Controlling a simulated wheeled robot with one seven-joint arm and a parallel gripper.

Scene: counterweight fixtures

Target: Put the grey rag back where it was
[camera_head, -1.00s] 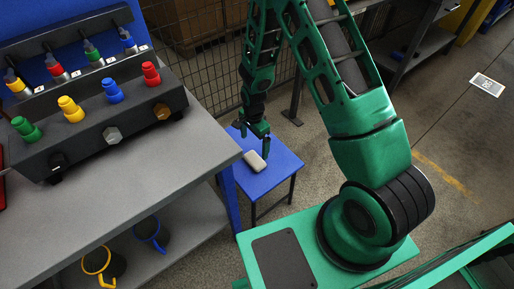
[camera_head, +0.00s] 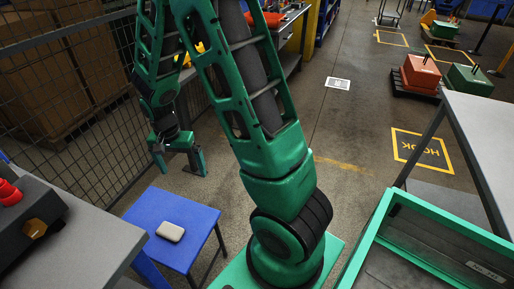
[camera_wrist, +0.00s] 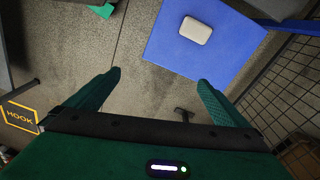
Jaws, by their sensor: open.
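A small pale grey, rounded pad (camera_head: 170,231) lies on the blue stool (camera_head: 190,208); it may be the grey rag folded up, but I cannot tell for sure. The pad also shows in the wrist view (camera_wrist: 196,30), near the middle of the blue top (camera_wrist: 180,65). My gripper (camera_head: 179,168) is open and empty, raised clear of the stool and beyond the pad in the head view. In the wrist view the two fingers (camera_wrist: 159,79) stand wide apart with bare floor between them. No other rag shows.
A grey workbench (camera_head: 85,240) stands close left of the stool. A wire mesh fence (camera_head: 75,100) runs behind it. A grey table (camera_head: 485,130) is at the right. A yellow-framed floor mark reading HOOK (camera_head: 422,151) and red and green weights (camera_head: 421,72) lie farther off.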

